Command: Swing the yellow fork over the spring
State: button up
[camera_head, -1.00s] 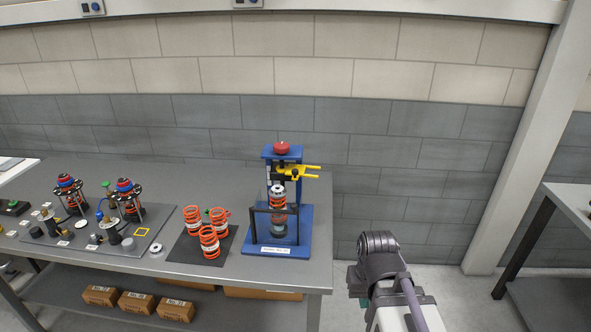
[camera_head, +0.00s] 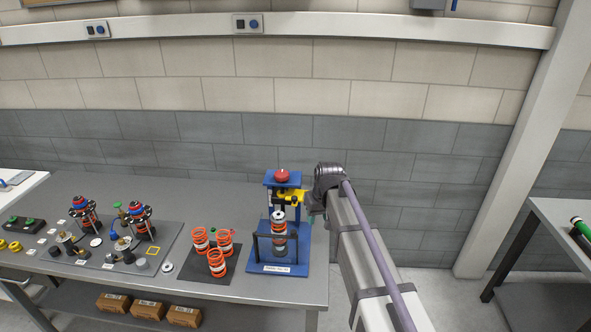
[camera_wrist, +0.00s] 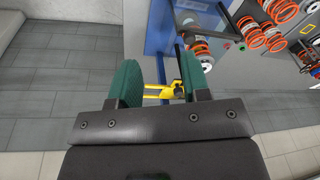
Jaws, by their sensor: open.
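The blue press (camera_head: 299,262) stands at the right end of the grey table, with a red knob on top. An orange spring (camera_head: 279,229) stands upright in it behind a dark guard frame; it also shows in the wrist view (camera_wrist: 203,52). The yellow fork (camera_head: 290,196) sits at the press above the spring, its right end partly hidden by my arm. In the wrist view, the yellow fork (camera_wrist: 160,90) shows between the green fingers of my gripper (camera_wrist: 160,62). My gripper is open; I cannot tell whether a finger touches the fork.
Several loose orange springs stand on a dark mat (camera_head: 206,274) left of the press. A grey board (camera_head: 165,240) with two small assemblies lies farther left. Another bench (camera_head: 560,220) stands at the right, with free floor between.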

aim_at(295, 198)
jog(key=shift+o, duration=0.6)
jog(key=w+a+r+n, duration=0.1)
jog(key=w+a, duration=0.1)
jog(key=w, duration=0.5)
jog(key=w+a+r+n+t+y, duration=0.1)
jog(key=w+a+r, duration=0.1)
jog(key=w, duration=0.5)
jog(key=shift+w+a+r+n+t, duration=0.15)
jog(key=shift+w+a+n+t, duration=0.15)
jog(key=shift+w, duration=0.1)
jog(key=shift+n, duration=0.5)
jog(key=b+x, duration=1)
jog(key=shift+w+a+f+b, duration=0.15)
jog(key=shift+w+f+b, duration=0.15)
jog(key=shift+f+b, duration=0.1)
jog(key=shift+r, duration=0.2)
grip_shut()
